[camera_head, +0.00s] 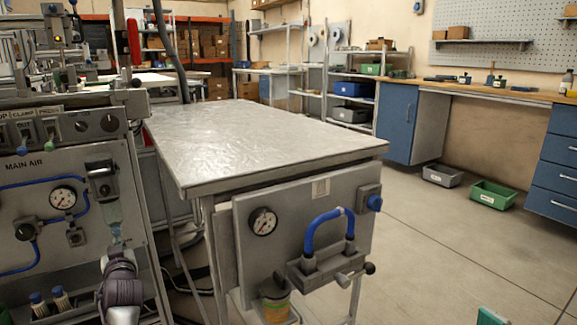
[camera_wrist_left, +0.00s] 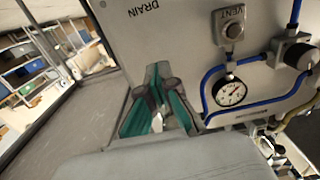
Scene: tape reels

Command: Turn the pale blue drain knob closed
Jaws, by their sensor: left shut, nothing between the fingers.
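The pale blue drain knob does not show clearly in either view; my gripper may be hiding it. The word DRAIN (camera_wrist_left: 146,18) is printed on the grey panel (camera_wrist_left: 165,45) at the top of the left wrist view. My left gripper (camera_wrist_left: 158,90) has teal pads and its fingers are shut with nothing held, in front of that panel. A teal tip at the bottom right, probably my right gripper (camera_head: 490,317), is mostly cut off.
A pressure gauge (camera_head: 62,197) and blue hoses (camera_head: 45,182) sit on the MAIN AIR panel. A metal-topped bench (camera_head: 250,140) stands right of it, with a blue-hosed handle (camera_head: 329,225) on its front. The floor (camera_head: 440,235) at right is clear near the bench.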

